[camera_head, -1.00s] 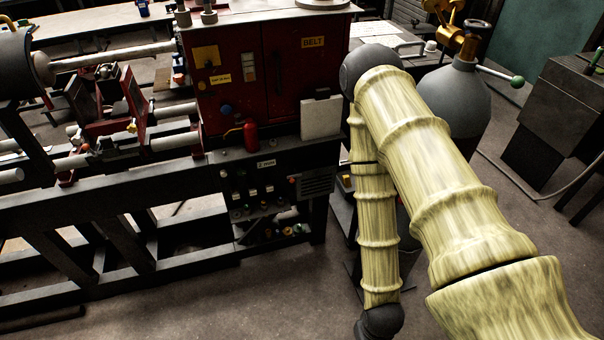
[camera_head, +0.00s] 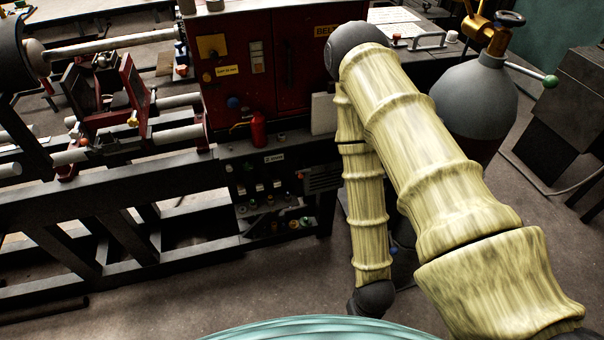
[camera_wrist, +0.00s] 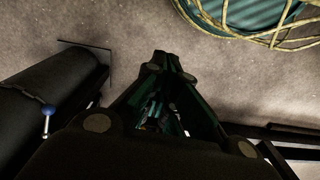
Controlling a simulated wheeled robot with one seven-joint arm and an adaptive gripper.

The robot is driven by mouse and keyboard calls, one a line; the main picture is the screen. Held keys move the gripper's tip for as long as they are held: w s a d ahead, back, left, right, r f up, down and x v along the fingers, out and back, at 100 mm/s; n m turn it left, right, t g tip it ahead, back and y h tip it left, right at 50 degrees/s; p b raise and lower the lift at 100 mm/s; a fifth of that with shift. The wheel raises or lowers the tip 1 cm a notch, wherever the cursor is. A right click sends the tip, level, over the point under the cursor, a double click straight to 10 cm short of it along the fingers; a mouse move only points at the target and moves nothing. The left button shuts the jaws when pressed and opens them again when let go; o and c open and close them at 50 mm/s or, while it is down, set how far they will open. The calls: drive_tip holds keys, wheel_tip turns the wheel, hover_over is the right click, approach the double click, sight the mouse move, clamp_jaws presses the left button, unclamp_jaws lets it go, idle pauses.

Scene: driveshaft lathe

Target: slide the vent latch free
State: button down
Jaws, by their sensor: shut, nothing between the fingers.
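The red lathe cabinet (camera_head: 275,75) has a dark lower panel with a slatted vent (camera_head: 322,178) at its right end. My arm stands just right of the vent and partly covers that side of the machine. I cannot make out a latch on the vent. My gripper (camera_wrist: 166,62) shows in the wrist view, shut and empty, over bare floor. In the head view my gripper is out of sight. A blue-knobbed lever (camera_wrist: 47,112) stands on a dark cylinder (camera_wrist: 40,95) left of my gripper, apart from it; I cannot tell whether it is the latch.
A grey gas cylinder (camera_head: 475,100) stands behind my arm, with dark boxes (camera_head: 560,130) to its right. A teal rounded thing (camera_head: 325,330) is at the bottom edge. The lathe's dark frame (camera_head: 110,200) fills the left. Floor is open right of my arm.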

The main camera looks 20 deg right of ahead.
drive_tip(key=w+d+f+m+t+y+b, duration=0.1)
drive_tip(key=w+m+t+b, duration=0.15)
drive_tip(key=w+b, duration=0.8)
drive_tip(key=w+d+f+m+t+y+b, duration=0.15)
drive_tip(key=w+t+b, duration=0.3)
drive_tip(key=w, duration=1.05)
drive_tip(key=w+d+r+m+t+y+b, duration=0.3)
drive_tip(key=w+r+m+t+y+b, duration=0.1)
drive_tip(key=w+r+b, duration=0.8)
drive_tip(key=shift+w+r+t+b, duration=0.4)
drive_tip(key=shift+w+t+b, duration=0.4)
drive_tip(key=shift+w+b, duration=1.35)
drive_tip(key=shift+s+f+y+b, duration=0.15)
drive_tip(key=shift+s+y+b, duration=0.15)
drive_tip(key=shift+b, duration=0.25)
